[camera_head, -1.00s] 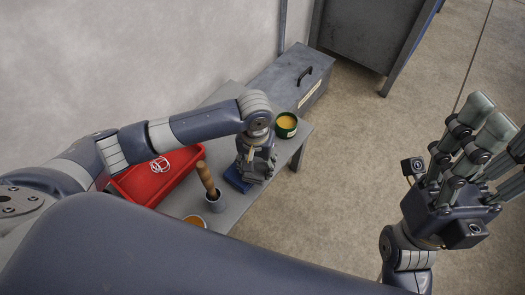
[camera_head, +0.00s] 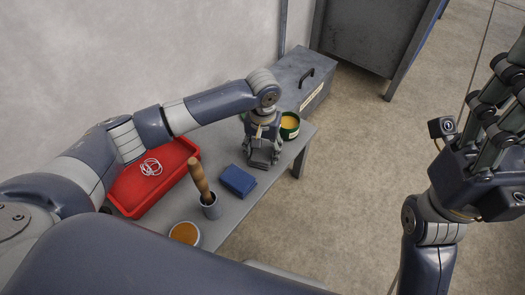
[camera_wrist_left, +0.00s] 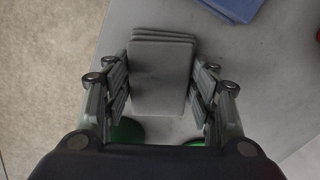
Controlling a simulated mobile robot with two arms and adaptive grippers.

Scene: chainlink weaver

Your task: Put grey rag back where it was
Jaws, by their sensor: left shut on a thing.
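The grey rag (camera_head: 262,157) is a folded, layered pad between the fingers of my left gripper (camera_head: 262,147), over the far right part of the table. My left gripper is shut on it. In the left wrist view the grey rag (camera_wrist_left: 161,78) lies flat between both finger pairs (camera_wrist_left: 160,85). I cannot tell whether it touches the table. A blue folded rag (camera_head: 238,181) lies on the table, nearer and to the left, apart from the gripper. My right gripper (camera_head: 505,95) is at the right edge, partly cut off, open and empty.
A green tin with yellow contents (camera_head: 289,125) stands close beside the left gripper. A grey pot with a wooden-handled tool (camera_head: 211,207), an orange-topped tin (camera_head: 185,233) and a red tray (camera_head: 130,204) are on the table (camera_head: 232,217). A grey toolbox (camera_head: 296,76) stands behind.

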